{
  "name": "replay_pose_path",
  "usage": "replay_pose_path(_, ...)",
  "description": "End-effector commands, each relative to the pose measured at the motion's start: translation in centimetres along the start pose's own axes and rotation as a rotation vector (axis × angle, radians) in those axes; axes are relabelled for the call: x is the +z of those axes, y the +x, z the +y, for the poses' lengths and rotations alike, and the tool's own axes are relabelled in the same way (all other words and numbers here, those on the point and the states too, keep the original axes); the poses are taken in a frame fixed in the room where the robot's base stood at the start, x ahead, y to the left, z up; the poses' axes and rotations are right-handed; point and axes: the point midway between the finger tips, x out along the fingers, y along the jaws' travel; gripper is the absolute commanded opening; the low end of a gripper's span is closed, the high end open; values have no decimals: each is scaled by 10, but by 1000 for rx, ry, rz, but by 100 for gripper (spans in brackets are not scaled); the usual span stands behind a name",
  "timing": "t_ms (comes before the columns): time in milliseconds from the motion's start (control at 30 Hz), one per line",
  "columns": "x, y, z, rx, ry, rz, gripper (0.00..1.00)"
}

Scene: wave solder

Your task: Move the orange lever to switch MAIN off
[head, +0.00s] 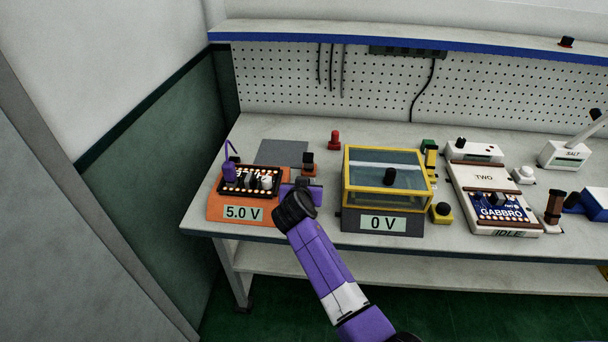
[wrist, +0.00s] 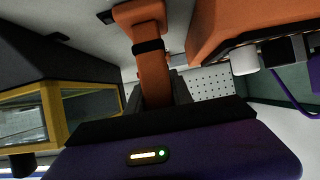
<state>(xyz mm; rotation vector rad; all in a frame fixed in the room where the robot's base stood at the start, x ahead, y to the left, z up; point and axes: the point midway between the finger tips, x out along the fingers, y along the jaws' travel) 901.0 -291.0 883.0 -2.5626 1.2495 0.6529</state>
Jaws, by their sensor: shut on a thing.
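The orange lever (wrist: 153,72) with a black band rises between the fingers of my gripper (wrist: 158,92) in the wrist view. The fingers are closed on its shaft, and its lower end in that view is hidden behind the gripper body. In the head view, my purple gripper (head: 304,185) is beside the orange 5.0 V unit (head: 210,209). A black and orange piece (head: 308,158) shows just behind it, probably part of the lever. No MAIN label is readable, and my wrist hides part of this area.
A yellow-framed clear box (head: 347,185) on a dark 0 V base stands close on the right. The orange unit carries light knobs and a purple cable (head: 229,172). A red piece (head: 334,140) stands behind. A grey mat (head: 282,152) lies at the back left.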

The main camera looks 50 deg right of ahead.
Motion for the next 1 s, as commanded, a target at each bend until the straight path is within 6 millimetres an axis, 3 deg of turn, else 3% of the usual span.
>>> replay_pose_path(33, -9, 0, 0, 2, 4, -48, 0)
replay_pose_path(500, 1, 31, -1, -1, 3, -423, 0)
replay_pose_path(1000, 7, 40, -1, -1, 1, -564, 0)
